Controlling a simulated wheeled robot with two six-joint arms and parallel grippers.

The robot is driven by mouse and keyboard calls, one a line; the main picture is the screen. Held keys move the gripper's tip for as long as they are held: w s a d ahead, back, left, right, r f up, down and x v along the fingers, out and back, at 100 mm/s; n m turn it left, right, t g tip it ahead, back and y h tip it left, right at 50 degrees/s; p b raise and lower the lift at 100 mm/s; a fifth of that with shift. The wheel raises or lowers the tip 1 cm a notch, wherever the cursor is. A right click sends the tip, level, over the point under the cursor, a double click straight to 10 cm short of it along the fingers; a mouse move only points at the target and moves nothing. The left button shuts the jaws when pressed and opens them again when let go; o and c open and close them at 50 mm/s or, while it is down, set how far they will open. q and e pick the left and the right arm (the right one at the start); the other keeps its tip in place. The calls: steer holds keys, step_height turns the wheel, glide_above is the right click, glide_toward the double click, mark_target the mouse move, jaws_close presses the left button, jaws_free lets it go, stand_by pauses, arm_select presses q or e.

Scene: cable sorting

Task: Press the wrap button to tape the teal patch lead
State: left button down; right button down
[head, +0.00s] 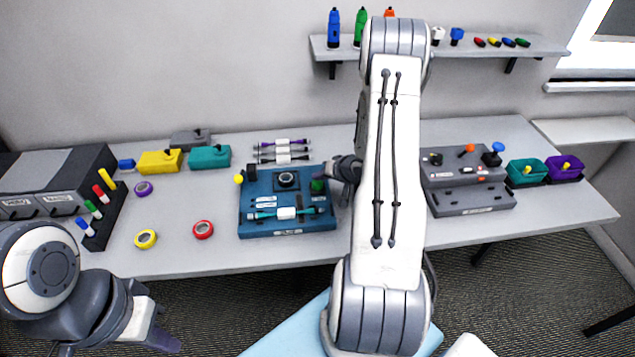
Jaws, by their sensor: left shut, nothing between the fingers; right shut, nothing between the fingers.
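A blue taping station (262,228) stands on the table near the middle. The teal patch lead (262,214) lies across its front, with a white piece (286,213) around its middle. A green button (317,187) is at the station's right side; its label is too small to read. My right gripper (328,174) is shut and empty, its tips at or just above the green button; I cannot tell whether they touch it. My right arm hides the table to the right of the station. My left gripper (170,342) is shut and empty, low in front of the table at left.
Tape rolls in red (203,230), yellow (146,239) and purple (144,188) lie left of the station. More cables (283,150) lie behind it. A grey device (465,175) and teal (526,172) and purple (564,168) bins stand at right.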

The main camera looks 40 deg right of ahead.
mark_target(320, 185)
steer(key=shift+f+b, duration=0.35)
steer(key=shift+f, duration=0.25)
stand_by(0.7)
steer(key=shift+r, duration=0.1)
steer(key=shift+r+p, duration=1)
steer(key=shift+p, duration=0.2)
step_height(320, 185, up, 6)
steer(key=p, duration=0.6)
stand_by(0.3)
